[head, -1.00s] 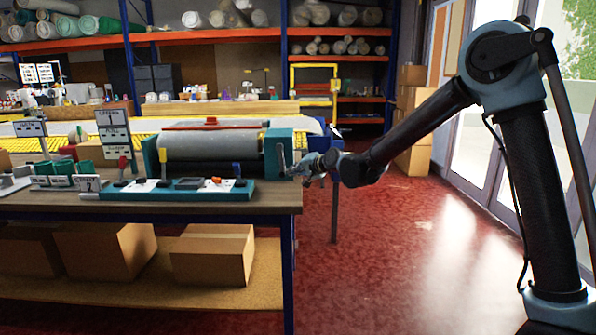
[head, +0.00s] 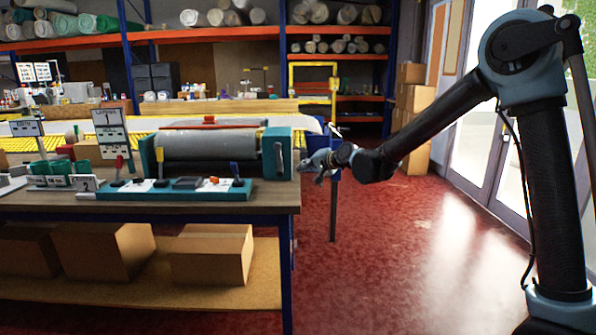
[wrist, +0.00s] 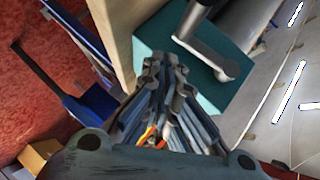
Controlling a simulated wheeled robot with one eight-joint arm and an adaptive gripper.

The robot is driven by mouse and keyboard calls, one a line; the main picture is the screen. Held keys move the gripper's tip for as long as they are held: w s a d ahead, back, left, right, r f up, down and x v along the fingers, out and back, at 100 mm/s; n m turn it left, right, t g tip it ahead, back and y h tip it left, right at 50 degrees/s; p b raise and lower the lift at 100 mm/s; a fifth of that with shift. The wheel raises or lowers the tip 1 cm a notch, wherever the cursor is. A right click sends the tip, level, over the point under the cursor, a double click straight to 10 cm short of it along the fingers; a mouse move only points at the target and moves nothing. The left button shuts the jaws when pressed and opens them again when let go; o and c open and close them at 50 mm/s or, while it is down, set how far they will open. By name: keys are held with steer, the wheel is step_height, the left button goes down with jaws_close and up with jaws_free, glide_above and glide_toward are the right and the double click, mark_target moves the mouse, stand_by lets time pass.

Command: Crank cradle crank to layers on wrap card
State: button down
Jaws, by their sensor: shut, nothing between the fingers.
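The cradle (head: 222,130) holds a grey roll (head: 207,145) between teal end blocks on the table. Its grey crank (head: 279,160) hangs on the right end block (head: 270,171); in the wrist view the metal crank (wrist: 200,48) stands out from the teal block. My gripper (head: 318,165) is to the right of the crank, apart from it. In the wrist view its fingers (wrist: 166,65) are together and empty, beside the crank. A white card (head: 110,131) with a "1" near its top stands left of the cradle; its smaller print is unreadable.
A teal tray (head: 180,192) with upright coloured-handled levers lies in front of the cradle. A small card marked "2" (head: 86,185) stands at its left. Cardboard boxes (head: 210,254) sit on the lower shelf. Red floor (head: 400,260) right of the table is clear.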

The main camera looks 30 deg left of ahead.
steer(key=f+v, duration=0.1)
steer(key=v, duration=0.8)
steer(key=shift+d, duration=0.25)
steer(key=shift+f, duration=0.15)
stand_by(0.5)
